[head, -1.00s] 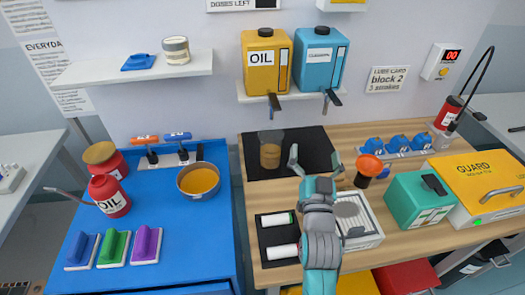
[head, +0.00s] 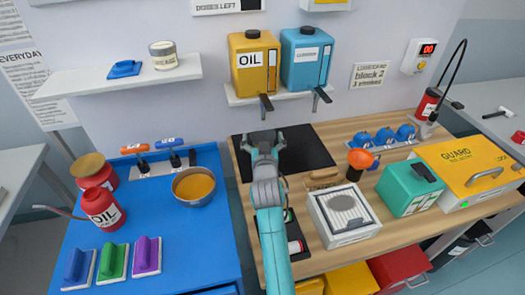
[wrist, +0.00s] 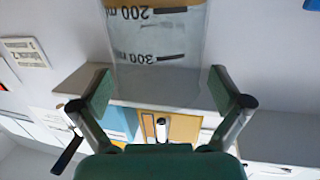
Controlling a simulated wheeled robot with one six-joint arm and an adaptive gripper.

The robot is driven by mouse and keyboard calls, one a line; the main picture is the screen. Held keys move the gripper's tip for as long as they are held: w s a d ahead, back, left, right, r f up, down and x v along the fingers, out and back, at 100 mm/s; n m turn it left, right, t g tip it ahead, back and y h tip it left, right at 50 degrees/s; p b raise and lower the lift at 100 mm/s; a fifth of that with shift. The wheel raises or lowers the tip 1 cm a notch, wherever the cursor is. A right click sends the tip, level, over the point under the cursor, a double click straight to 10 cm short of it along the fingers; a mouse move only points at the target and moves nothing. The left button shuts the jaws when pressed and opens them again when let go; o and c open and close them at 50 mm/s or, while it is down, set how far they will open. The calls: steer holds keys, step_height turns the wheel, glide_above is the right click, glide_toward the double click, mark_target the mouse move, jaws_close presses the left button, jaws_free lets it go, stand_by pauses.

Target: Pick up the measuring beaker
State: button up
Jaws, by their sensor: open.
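The measuring beaker (wrist: 158,40) is clear, with dark 200 ml and 300 ml marks, upside down in the wrist view. It stands just ahead of or between my open fingertips, with a little space showing on both sides. My gripper (wrist: 163,88) is open and does not visibly press on it. In the head view my gripper (head: 263,140) is over the black mat (head: 305,150) and hides the beaker there. How deep the beaker sits between the fingers I cannot tell.
The oil jug (head: 253,65) and blue jug (head: 305,60) sit on a shelf behind the mat, their taps hanging over its edge. An orange funnel (head: 360,158) and white box (head: 343,216) stand to the right. A bowl (head: 194,187) stands left on the blue table.

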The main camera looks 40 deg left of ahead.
steer(key=shift+w+a, duration=0.2)
steer(key=shift+w, duration=0.15)
steer(key=c, duration=1.5)
steer(key=shift+c, duration=1.1)
steer(key=shift+r, duration=0.15)
